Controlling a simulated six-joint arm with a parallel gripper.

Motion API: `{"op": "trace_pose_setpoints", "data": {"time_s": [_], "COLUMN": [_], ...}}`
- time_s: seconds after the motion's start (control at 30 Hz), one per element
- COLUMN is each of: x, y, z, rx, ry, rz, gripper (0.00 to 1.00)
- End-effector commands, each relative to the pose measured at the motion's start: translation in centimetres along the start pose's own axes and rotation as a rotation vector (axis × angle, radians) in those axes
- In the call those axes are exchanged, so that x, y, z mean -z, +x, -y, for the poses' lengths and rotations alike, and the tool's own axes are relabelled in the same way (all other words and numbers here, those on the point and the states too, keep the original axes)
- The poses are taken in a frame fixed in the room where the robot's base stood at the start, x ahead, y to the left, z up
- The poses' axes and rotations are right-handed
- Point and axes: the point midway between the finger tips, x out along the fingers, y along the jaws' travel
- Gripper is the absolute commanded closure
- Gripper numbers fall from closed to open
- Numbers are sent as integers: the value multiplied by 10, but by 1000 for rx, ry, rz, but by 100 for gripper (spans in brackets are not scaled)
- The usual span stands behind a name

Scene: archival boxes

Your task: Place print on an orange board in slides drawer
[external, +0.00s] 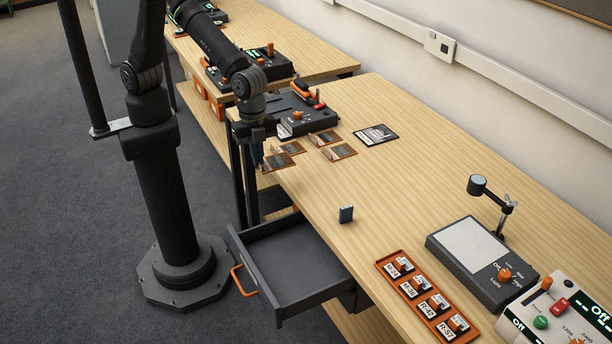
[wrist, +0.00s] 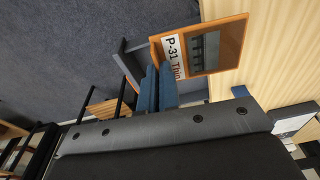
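My gripper (external: 258,155) hangs at the table's left edge, behind the open drawer. In the wrist view its blue fingers (wrist: 158,90) are shut on one edge of a print on an orange board (wrist: 208,50). The board has a white label reading "P-31 Thin". The held print (external: 277,162) also shows in the external view, beside the fingers. The grey drawer (external: 290,268) is pulled out with its orange handle toward the floor side, and its visible inside looks empty. Part of the drawer (wrist: 127,64) shows beyond the board in the wrist view; its label is not visible.
Other orange-board prints (external: 325,138) lie on the table near a dark device (external: 300,115) and a black-bordered card (external: 376,135). The table's middle is clear.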

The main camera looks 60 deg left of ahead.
Motion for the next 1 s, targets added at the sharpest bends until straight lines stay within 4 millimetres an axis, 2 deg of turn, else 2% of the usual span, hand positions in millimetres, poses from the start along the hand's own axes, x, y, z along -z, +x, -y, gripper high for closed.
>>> {"op": "trace_pose_setpoints", "data": {"time_s": [0.03,0.2,0.5,0.73,0.87,1.0], "x": [16,66,139,167,171,169], "y": [11,41,98,126,135,154], "z": [-1,-6,-26,-39,-43,-43], "rx": [-5,-14,-30,-36,-38,-40], "ry": [25,107,241,301,314,316], "rz": [3,3,2,0,0,3], "gripper": [100,100,100,100,100,100]}}
